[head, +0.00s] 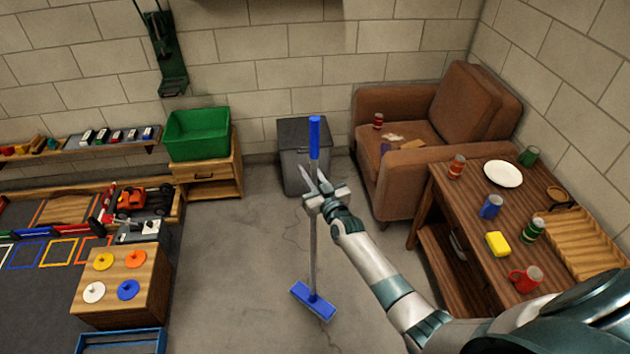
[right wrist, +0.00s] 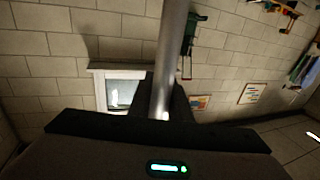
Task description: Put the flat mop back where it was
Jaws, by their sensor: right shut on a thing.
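The flat mop (head: 313,235) has a blue grip at the top, a grey pole and a flat blue head. It stands nearly upright in the middle of the head view, its head at or just above the concrete floor; I cannot tell whether it touches. My right gripper (head: 318,190) is shut on the pole, below the blue grip. In the right wrist view the grey pole (right wrist: 170,60) runs up from between the fingers. A green wall holder (head: 172,80) hangs on the block wall at the upper left; it also shows in the right wrist view (right wrist: 191,35). My left gripper is not in view.
A grey bin (head: 292,180) stands behind the mop. A brown armchair (head: 405,165) and a wooden table (head: 470,215) with cans and a plate stand right. A green crate (head: 197,134) on a cabinet and a wooden block (head: 125,285) stand left. Floor between is clear.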

